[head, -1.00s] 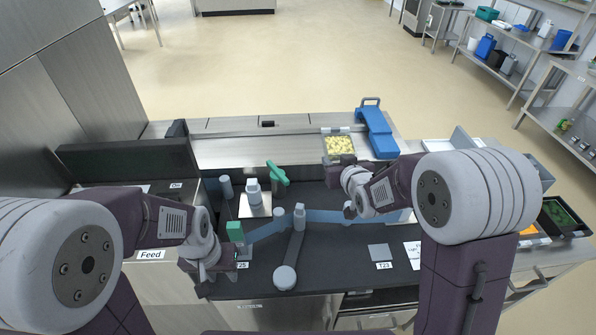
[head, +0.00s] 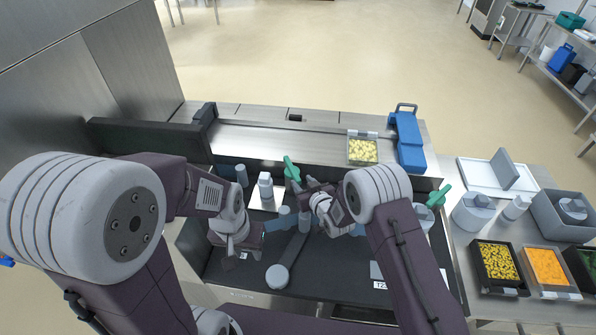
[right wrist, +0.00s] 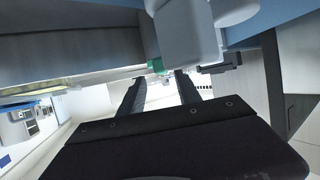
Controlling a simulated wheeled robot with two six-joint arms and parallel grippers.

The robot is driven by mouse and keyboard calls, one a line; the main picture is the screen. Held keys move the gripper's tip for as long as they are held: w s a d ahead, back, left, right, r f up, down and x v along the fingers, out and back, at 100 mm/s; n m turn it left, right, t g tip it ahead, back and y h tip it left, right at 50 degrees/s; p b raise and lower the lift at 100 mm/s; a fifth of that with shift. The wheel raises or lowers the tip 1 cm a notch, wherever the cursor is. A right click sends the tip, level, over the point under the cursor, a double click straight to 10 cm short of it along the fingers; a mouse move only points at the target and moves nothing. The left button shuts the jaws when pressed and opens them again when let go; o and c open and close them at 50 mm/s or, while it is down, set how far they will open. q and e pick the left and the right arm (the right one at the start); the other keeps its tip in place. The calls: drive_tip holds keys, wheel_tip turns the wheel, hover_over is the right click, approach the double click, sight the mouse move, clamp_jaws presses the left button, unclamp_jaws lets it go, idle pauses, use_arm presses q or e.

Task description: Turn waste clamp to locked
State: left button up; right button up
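A green lever handle (head: 291,169), which may be the waste clamp, stands tilted at the back middle of the dark machine bed in the head view; I cannot read a label on it. My right gripper (head: 308,187) is just right of and in front of it. In the right wrist view its two dark fingers (right wrist: 162,92) are apart with nothing clearly between them, and a small green piece (right wrist: 155,66) shows beyond, partly hidden by a grey block. My left gripper (head: 229,260) is low over the left of the bed; its finger opening is unclear.
A second green handle (head: 438,196) is at the bed's right. A white bottle-like part (head: 265,185) stands left of the first lever. A round grey knob (head: 277,276) lies in front. A tray of yellow pieces (head: 363,151) and a blue part (head: 408,140) are behind.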

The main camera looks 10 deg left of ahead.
sight(297, 177)
drive_tip(key=x, duration=0.4)
drive_tip(key=shift+a+f+b, duration=0.1)
drive_tip(key=shift+a+b, duration=0.05)
drive_tip(key=shift+b, duration=0.2)
drive_tip(key=shift+w+a+f, duration=0.15)
drive_tip(key=shift+w+a, duration=0.05)
drive_tip(key=shift+w, duration=0.25)
drive_tip(key=shift+c, duration=0.3)
clamp_jaws()
idle(0.4)
